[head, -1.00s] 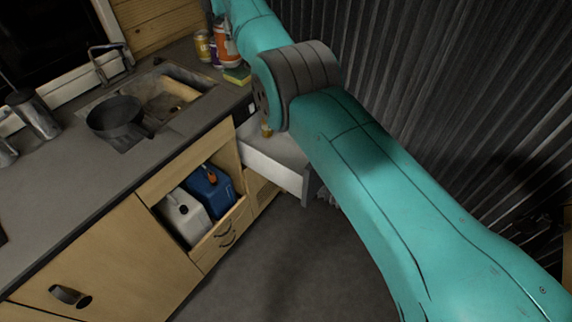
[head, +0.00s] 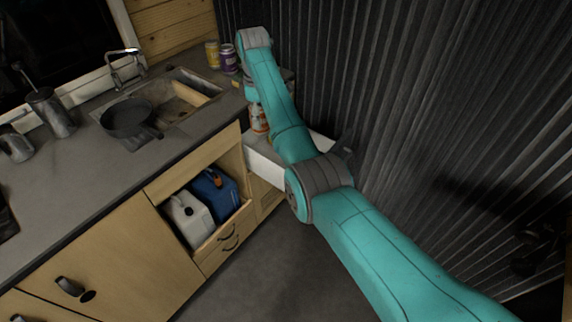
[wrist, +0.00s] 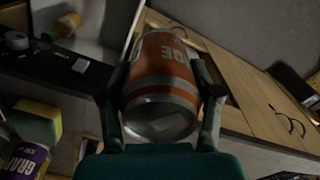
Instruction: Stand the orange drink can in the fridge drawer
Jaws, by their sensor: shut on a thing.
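The orange drink can (head: 258,119) hangs below my wrist in the head view, close to the counter's end and the open drawer. It looks roughly upright there. In the wrist view the orange can (wrist: 162,72) fills the middle, its silver end toward the camera. My gripper (wrist: 163,78) is shut on it, one finger on each side. The fridge drawer (head: 264,166) is pulled out, and my arm hides part of it. The drawer's pale inside (wrist: 95,18) shows at the wrist view's upper left. I cannot tell whether the can is over it.
A yellow-orange item (wrist: 67,24) lies in the drawer. A yellow can (head: 212,54) and a purple can (head: 229,59) stand on the counter by the sink. A sponge (wrist: 38,122) lies near the counter's edge. A corrugated wall (head: 400,100) rises close behind my arm.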

